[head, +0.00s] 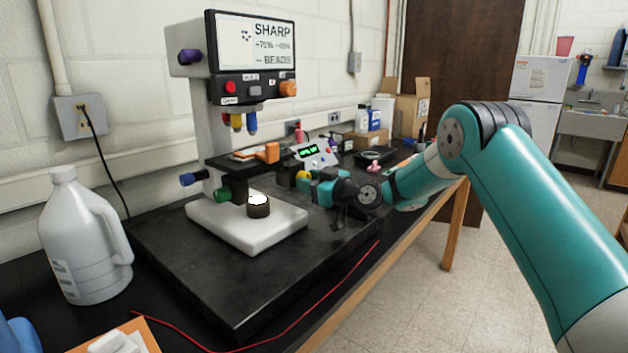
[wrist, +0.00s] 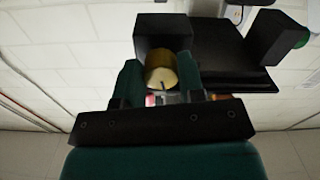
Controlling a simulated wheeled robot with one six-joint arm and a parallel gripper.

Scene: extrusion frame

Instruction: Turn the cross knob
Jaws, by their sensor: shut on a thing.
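A white and black microscope-like instrument (head: 240,225) stands on the dark bench. A small yellow knob (head: 302,175) shows at its right side, partly hidden by my gripper (head: 310,184). In the wrist view the yellow knob (wrist: 161,77) has a pale round face with a dark mark and sits against a black block (wrist: 163,32). The two teal fingers of my gripper (wrist: 160,84) stand on either side of it, shut on it. I cannot make out a cross on it, nor any label naming it.
Blue (head: 192,179) and green (head: 221,194) knobs stick out at the instrument's lower left. A grey box with a green display (head: 314,154) stands behind my gripper. A grey jug (head: 80,235) stands at the left. A red wire (head: 300,308) runs along the front.

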